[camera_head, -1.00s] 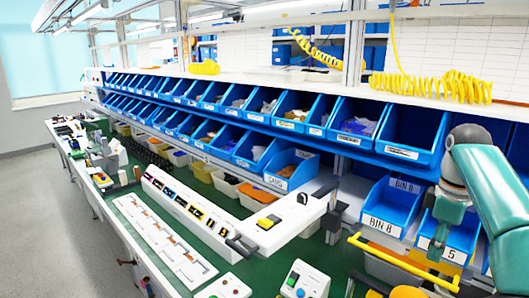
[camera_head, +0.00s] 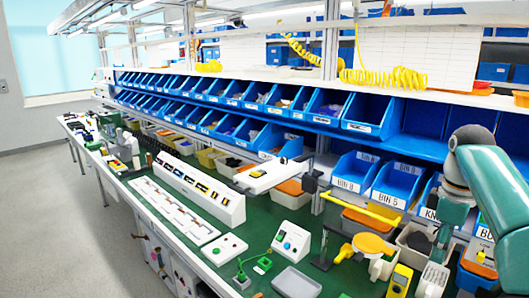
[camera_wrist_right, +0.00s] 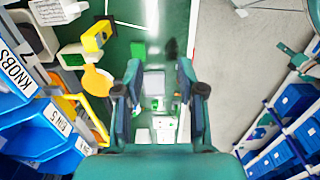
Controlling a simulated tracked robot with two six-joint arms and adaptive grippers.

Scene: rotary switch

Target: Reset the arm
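My right arm comes in from the right in the head view. Its gripper (camera_head: 451,220) points down over the right end of the workbench. In the right wrist view the gripper (camera_wrist_right: 161,88) has its two fingers apart with nothing held between them. A small white control box (camera_head: 291,241) with a green button and a dark knob stands on the green bench top, left of the gripper and apart from it. A flat white panel (camera_head: 221,249) with a green and a red button lies farther left. My left gripper is not in view.
Blue bins (camera_head: 396,183) line the bench behind the gripper. A yellow meter (camera_head: 400,281), an orange disc (camera_head: 371,245) and a grey tray (camera_head: 296,284) lie near the gripper. A long white switch unit (camera_head: 199,187) stands farther left. Open floor (camera_head: 55,235) is at left.

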